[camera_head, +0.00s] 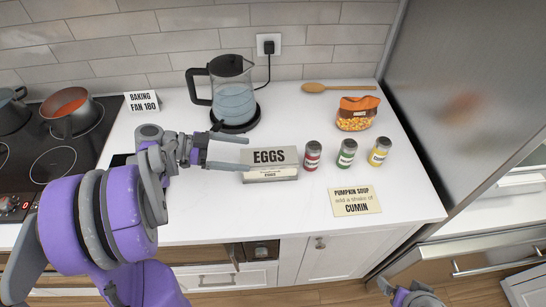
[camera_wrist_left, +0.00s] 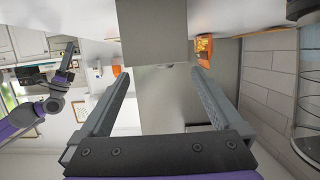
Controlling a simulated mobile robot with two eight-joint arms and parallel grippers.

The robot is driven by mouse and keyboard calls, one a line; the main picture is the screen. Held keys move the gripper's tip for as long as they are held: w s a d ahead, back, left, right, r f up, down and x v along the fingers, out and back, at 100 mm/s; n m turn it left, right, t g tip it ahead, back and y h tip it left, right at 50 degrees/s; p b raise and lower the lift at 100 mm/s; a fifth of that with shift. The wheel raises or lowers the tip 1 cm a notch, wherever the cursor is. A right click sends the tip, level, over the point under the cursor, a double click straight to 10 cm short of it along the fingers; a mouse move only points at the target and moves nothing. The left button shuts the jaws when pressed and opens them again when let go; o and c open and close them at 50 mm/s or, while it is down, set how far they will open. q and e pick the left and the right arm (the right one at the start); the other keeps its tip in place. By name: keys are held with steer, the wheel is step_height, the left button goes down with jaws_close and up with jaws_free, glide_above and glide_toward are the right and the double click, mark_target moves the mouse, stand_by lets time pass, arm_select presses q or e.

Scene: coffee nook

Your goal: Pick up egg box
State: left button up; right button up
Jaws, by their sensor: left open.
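The egg box (camera_head: 270,164) is a grey box labelled EGGS, standing on the white counter in the head view. My left gripper (camera_head: 247,154) is at its left side, fingers pointing right. The gripper is open, with the far fingertip near the box's upper left and the near one by its left front. In the left wrist view, the two fingers (camera_wrist_left: 161,76) are spread, and the grey box (camera_wrist_left: 155,35) lies ahead between them. I cannot tell whether they touch it. Part of my right arm (camera_head: 412,296) shows at the bottom right edge; its jaw state is unclear.
Red (camera_head: 312,156), green (camera_head: 346,154) and yellow (camera_head: 380,152) spice jars stand right of the box. A PUMPKIN SOUP card (camera_head: 355,201) is in front. A kettle (camera_head: 234,95) stands behind, near an orange bag (camera_head: 357,114) and wooden spoon (camera_head: 340,87). The hob (camera_head: 50,150) is left.

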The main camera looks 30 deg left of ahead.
mark_target(268, 157)
arm_select(q)
steer(key=x, duration=0.8)
steer(key=shift+d+f+p, duration=0.1)
steer(key=shift+d+p, duration=0.15)
steer(key=shift+p, duration=0.15)
steer(key=c, duration=1.4)
